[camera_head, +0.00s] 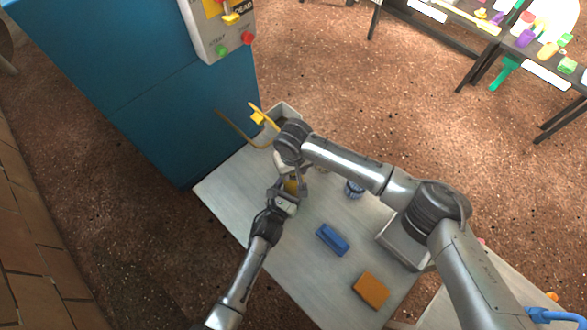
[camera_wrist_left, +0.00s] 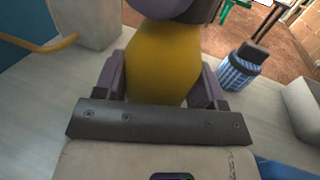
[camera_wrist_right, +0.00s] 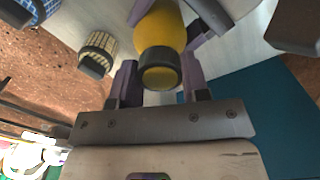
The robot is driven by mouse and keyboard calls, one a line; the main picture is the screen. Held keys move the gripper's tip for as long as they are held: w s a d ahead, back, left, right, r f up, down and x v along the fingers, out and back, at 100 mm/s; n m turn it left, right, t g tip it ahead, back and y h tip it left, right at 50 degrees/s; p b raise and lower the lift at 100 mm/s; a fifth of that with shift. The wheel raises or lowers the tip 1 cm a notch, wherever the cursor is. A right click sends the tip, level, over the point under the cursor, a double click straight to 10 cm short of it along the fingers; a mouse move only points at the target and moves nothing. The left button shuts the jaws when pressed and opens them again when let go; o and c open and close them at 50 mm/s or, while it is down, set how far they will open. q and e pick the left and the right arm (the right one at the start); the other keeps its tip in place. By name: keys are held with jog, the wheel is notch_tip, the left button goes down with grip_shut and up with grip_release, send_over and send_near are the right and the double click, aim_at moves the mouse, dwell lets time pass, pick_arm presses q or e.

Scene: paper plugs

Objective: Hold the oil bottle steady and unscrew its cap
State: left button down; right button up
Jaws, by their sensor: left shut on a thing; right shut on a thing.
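The oil bottle has a yellow body (camera_head: 291,186) and stands on the grey table (camera_head: 225,188), mostly covered by my grippers in the head view. In the left wrist view its yellow body (camera_wrist_left: 163,60) fills the space between the fingers of my left gripper (camera_wrist_left: 163,72), which is shut on it. In the right wrist view the cap (camera_wrist_right: 159,72), dark-rimmed with a yellow top, sits between the fingers of my right gripper (camera_wrist_right: 160,82), which is shut on it from above. The bottle's base is hidden. Whether the cap has turned cannot be told.
A blue checked round item (camera_head: 355,189) stands right of the bottle; a beige checked one (camera_wrist_right: 98,48) shows in the right wrist view. A blue block (camera_head: 333,240) and an orange block (camera_head: 371,290) lie nearer. A blue cabinet (camera_head: 165,110) borders the table's far left.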

jog(key=n, duration=2.4)
jog(key=shift+r, duration=0.1)
jog(key=n, duration=1.8)
